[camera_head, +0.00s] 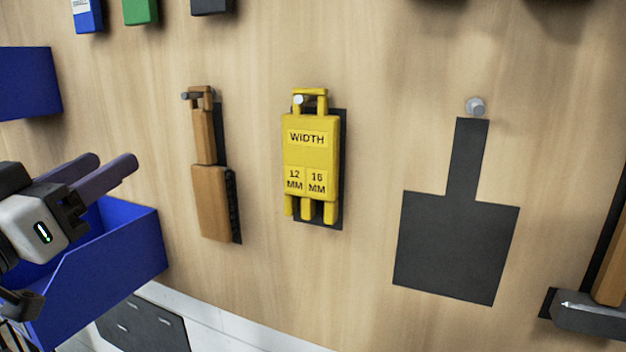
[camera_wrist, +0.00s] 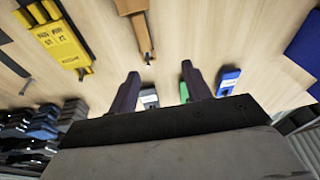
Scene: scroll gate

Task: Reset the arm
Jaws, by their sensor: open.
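My gripper (camera_head: 112,172) is at the left edge of the head view, in front of the wooden board and over the blue bin. Its two dark fingers are apart with nothing between them. In the wrist view my gripper (camera_wrist: 160,85) also shows open and empty, its fingers spread toward the board. Most of my arm is outside the head view.
On the board (camera_head: 380,60) hang a wooden-handled brush (camera_head: 212,190), a yellow width gauge (camera_head: 310,150) and a hammer-like tool (camera_head: 600,300). A dark tool outline (camera_head: 455,245) with a peg is empty. A blue bin (camera_head: 110,270) sits just below my gripper.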

